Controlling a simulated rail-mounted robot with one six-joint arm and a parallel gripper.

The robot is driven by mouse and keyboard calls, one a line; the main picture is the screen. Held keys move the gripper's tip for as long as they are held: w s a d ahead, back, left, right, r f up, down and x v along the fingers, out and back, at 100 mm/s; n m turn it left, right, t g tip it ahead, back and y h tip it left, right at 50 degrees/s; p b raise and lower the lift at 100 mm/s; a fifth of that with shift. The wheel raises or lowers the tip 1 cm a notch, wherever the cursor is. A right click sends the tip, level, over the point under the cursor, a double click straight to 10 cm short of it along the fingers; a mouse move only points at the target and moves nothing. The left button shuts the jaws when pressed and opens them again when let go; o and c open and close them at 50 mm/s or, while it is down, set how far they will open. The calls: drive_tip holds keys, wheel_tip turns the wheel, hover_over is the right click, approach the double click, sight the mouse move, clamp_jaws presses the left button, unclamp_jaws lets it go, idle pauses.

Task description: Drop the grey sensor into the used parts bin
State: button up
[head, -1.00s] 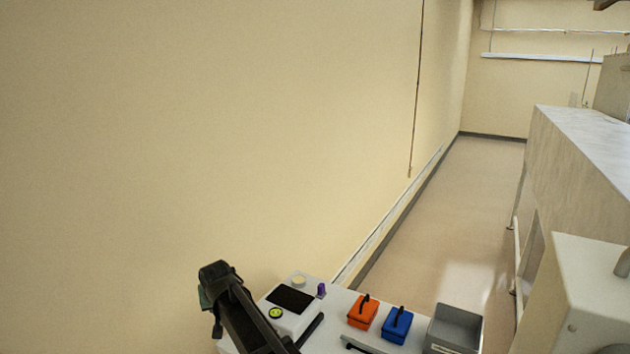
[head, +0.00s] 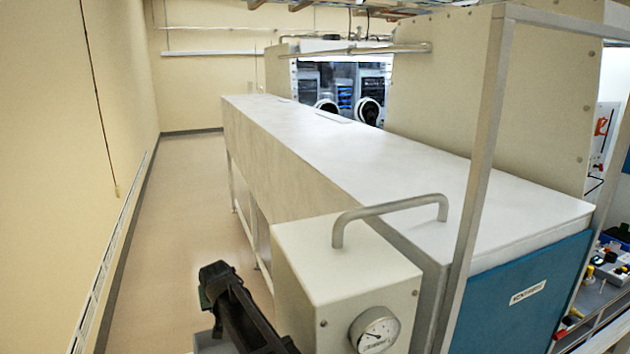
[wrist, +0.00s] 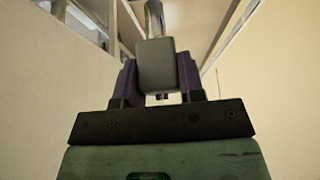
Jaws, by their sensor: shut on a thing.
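In the wrist view my gripper (wrist: 158,78) is shut on the grey sensor (wrist: 157,62). The sensor's blocky grey body sits between the purple finger pads. A shiny metal rod (wrist: 154,20) shows just beyond the body, in line with it, and looks like part of the sensor. In the head view my dark arm rises at the bottom, left of a white box; the sensor cannot be made out there. No used parts bin can be identified in the current views. A small grey edge (head: 208,343) beside my arm is too cropped to name.
A white box (head: 345,265) with a handle and gauge (head: 374,331) stands close right of my arm. Behind it runs a long white-topped bench (head: 340,150), with a glovebox (head: 340,85) at the back. The floor aisle (head: 185,200) on the left is clear.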

drive_tip(key=shift+f+b, duration=0.45)
wheel_tip(320, 180, down, 5)
drive_tip(key=b, duration=0.5)
drive_tip(key=shift+a+f, duration=0.1)
drive_tip(key=shift+f, duration=0.05)
drive_tip(key=o, duration=1.1)
drive_tip(key=shift+r, duration=0.2)
drive_tip(key=p+v, duration=0.9)
drive_tip(key=v, duration=0.1)
drive_tip(key=shift+s+r, duration=0.15)
drive_tip(key=shift+r, duration=0.1)
